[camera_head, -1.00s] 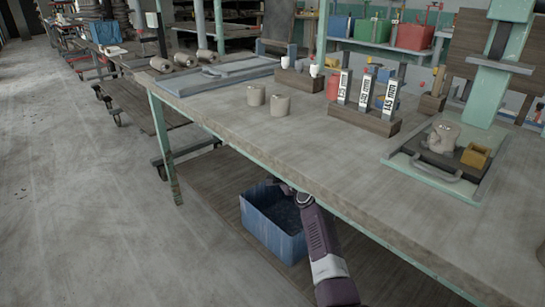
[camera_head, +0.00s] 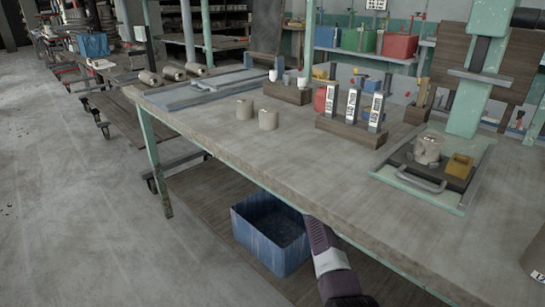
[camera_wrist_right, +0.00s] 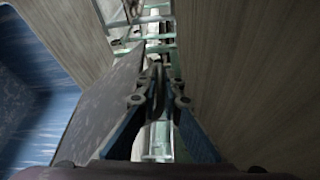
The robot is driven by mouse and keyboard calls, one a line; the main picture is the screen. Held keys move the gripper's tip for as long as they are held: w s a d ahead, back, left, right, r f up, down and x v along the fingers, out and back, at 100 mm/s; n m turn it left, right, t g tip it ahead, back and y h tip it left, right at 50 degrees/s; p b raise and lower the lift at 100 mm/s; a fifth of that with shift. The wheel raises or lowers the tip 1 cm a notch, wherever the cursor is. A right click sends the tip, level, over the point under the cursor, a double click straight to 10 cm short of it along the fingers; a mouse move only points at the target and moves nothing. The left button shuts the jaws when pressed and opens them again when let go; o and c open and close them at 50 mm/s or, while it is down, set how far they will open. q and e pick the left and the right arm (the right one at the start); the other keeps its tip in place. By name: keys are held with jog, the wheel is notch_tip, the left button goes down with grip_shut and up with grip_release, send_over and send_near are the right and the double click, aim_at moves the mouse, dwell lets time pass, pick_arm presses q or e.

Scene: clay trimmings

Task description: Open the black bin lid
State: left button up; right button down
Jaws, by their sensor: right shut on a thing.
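A blue bin (camera_head: 257,243) stands under the workbench with its top open and a dark inside. Its blue wall also shows at the left of the right wrist view (camera_wrist_right: 25,105). A dark grey speckled panel (camera_wrist_right: 98,105), seemingly the lid, stands steeply tilted between the bin and my right gripper (camera_wrist_right: 157,78). The gripper is shut, and the panel's edge runs to its fingers; the exact contact is unclear. In the head view my right arm reaches under the bench edge to the right of the bin, and its gripper is hidden. My left gripper is out of view.
The workbench (camera_head: 225,150) overhangs the bin, with its front edge close above my arm. A wooden lower shelf (camera_head: 205,205) lies beneath. Clay pieces (camera_head: 268,118), labelled blocks (camera_head: 352,108) and a tray (camera_head: 440,190) stand on top. The floor (camera_head: 90,230) at left is clear.

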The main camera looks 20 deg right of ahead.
jog(key=c, duration=2.1)
grip_release()
jog(key=s, duration=0.7)
jog(key=shift+s+r, duration=0.15)
jog(key=shift+s, duration=0.1)
